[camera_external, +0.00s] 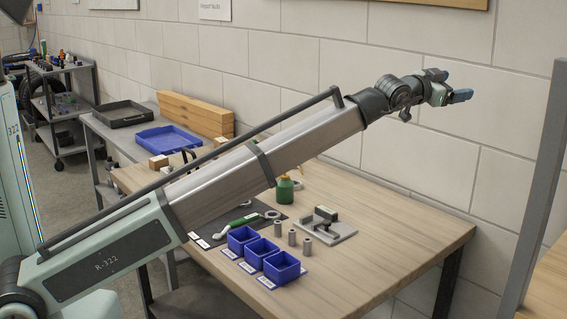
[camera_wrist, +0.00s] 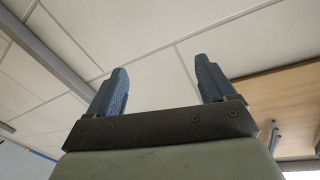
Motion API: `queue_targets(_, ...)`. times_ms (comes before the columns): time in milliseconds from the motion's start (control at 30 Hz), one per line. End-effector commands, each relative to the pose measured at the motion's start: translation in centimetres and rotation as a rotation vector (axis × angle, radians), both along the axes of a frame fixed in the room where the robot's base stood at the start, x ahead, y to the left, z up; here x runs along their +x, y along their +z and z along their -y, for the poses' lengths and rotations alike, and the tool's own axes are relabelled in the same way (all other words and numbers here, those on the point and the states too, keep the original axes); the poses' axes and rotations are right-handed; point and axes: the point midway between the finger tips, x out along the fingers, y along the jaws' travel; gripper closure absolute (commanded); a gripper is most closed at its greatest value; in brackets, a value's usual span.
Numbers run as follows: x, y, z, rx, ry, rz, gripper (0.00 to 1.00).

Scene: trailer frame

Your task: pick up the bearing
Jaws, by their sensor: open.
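A small light-grey ring (camera_external: 272,214), which looks like the bearing, lies on a dark mat on the wooden table, beside a green-handled tool. It is small in the external view, so its details are unclear. My gripper (camera_external: 451,86) is open and empty, raised high above the table's right side and well away from the ring. In the wrist view, the two blue-grey fingers of my gripper (camera_wrist: 162,66) stand apart with nothing between them.
Several blue bins (camera_external: 282,267) stand at the table's front edge. Short grey cylinders (camera_external: 292,237) and a grey plate with a dark fixture (camera_external: 327,222) are right of the mat. The right side of the wooden table (camera_external: 410,235) is clear.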

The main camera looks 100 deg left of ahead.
Motion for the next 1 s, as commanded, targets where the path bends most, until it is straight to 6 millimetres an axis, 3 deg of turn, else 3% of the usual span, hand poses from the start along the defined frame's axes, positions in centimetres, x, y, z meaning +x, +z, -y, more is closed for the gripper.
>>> queue_targets(33, -1.2, -2.0, -4.0, -0.117, 0.053, -0.024, 0.16)
queue_targets(200, -6.9, -8.9, -13.7, -0.519, 0.254, -0.071, 0.16)
queue_targets(367, -14.1, -15.0, -21.0, -0.883, 0.492, -0.08, 0.16)
queue_targets(500, -21.2, -19.6, -25.6, -1.178, 0.733, -0.068, 0.16)
queue_targets(633, -28.2, -22.8, -28.6, -1.425, 0.979, -0.044, 0.16)
queue_targets(800, -35.5, -25.3, -30.4, -1.654, 1.262, -0.014, 0.16)
queue_targets(900, -38.4, -26.0, -30.8, -1.733, 1.381, -0.004, 0.16)
queue_targets(1000, -40.0, -26.3, -30.9, -1.776, 1.451, 0.002, 0.16)
